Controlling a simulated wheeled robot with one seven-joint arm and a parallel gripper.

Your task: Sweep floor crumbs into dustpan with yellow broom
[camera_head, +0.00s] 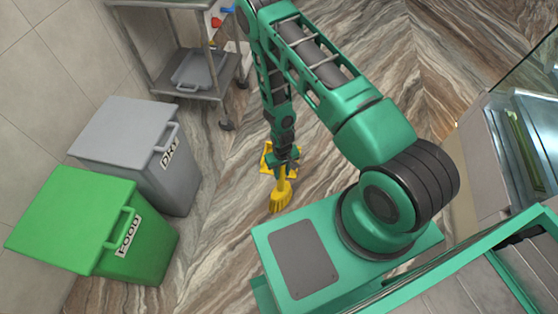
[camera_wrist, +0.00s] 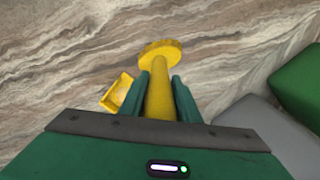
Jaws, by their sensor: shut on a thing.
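My gripper (camera_head: 283,158) is shut on the handle of the yellow broom (camera_head: 281,195) and holds it over the marble-patterned floor. In the wrist view the handle runs between the fingers of my gripper (camera_wrist: 161,88), with the broom's round yellow end (camera_wrist: 160,48) beyond the fingertips. A yellow dustpan (camera_head: 266,158) lies on the floor just behind and left of the broom, partly hidden by my gripper. The dustpan also shows in the wrist view (camera_wrist: 117,92), left of the fingers. I cannot make out crumbs in either view.
A green FOOD bin (camera_head: 75,215) and a grey DRY bin (camera_head: 130,145) stand at the left by the wall. A metal rack (camera_head: 165,55) with a grey tray stands at the back. A glass-fronted counter (camera_head: 510,140) is at the right. Floor around the broom is open.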

